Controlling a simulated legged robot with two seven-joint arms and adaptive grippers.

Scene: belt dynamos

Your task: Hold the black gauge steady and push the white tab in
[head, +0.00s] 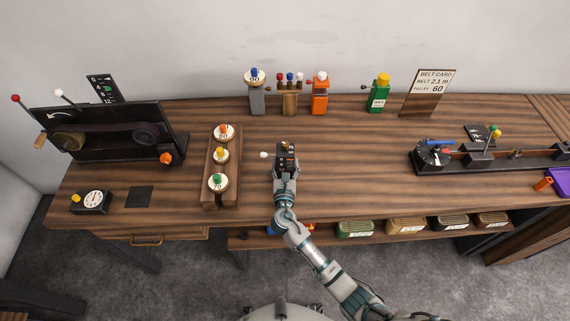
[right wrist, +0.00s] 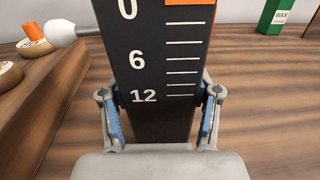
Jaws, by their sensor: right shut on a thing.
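The black gauge (head: 287,153) stands upright near the middle of the bench. In the right wrist view the gauge (right wrist: 158,62) shows a white scale marked 0, 6 and 12, with an orange patch at the top right. The white tab (head: 264,155) sticks out from its left side on a thin rod; its white knob (right wrist: 60,32) shows in the right wrist view. My right gripper (head: 286,174) is shut on the gauge, one finger on each side, low on the body. The gauge's foot is hidden behind my gripper. My left gripper is not in view.
A wooden rack (head: 208,190) with several round knobbed discs stands left of the gauge. A black belt machine (head: 110,125) is further left. Small coloured devices (head: 290,100) line the back. The bench to the right of the gauge is clear up to a black rail (head: 460,160).

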